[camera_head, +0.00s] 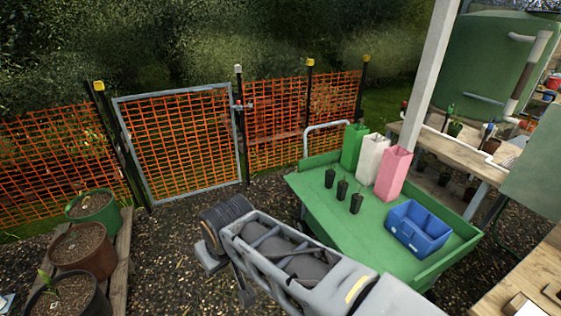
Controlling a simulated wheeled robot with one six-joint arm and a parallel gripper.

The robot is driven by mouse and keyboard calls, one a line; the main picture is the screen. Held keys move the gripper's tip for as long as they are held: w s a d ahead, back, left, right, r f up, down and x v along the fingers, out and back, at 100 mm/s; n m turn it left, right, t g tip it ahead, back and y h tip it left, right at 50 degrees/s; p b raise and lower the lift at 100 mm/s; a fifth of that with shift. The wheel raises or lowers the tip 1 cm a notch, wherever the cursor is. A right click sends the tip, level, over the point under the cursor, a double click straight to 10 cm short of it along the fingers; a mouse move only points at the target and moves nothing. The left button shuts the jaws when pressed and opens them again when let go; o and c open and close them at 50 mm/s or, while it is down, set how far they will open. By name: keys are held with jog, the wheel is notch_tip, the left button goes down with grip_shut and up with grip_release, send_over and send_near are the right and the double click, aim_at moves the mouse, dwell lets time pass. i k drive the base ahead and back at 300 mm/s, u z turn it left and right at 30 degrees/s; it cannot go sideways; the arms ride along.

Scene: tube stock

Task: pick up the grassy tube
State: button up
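Three small dark plant tubes stand in a slanting row on a green-topped cart (325,215): a back one (329,178), a middle one (342,189) and a front one (356,204). Small sprigs show at their tops, but they are too small to tell which is grassy. My grey arm reaches across the bottom middle, left of and in front of the cart. Its dark end, with my gripper (228,275), is over the gravel, apart from the tubes. I cannot make out whether the fingers are open, or anything held.
A blue crate (418,228) sits on the cart's right part. Green (353,147), white (371,158) and pink (393,174) tall containers stand behind the tubes. A post (428,75) rises behind the cart. Large pots (82,250) line a bench at left.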

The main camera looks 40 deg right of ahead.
aim_at(342, 186)
jog(key=z, duration=0.25)
jog(key=i, duration=1.7)
jog(key=z, duration=1.7)
jog(key=i, duration=1.1)
jog(key=z, duration=1.3)
jog(key=i, duration=0.25)
jog(key=u, duration=0.05)
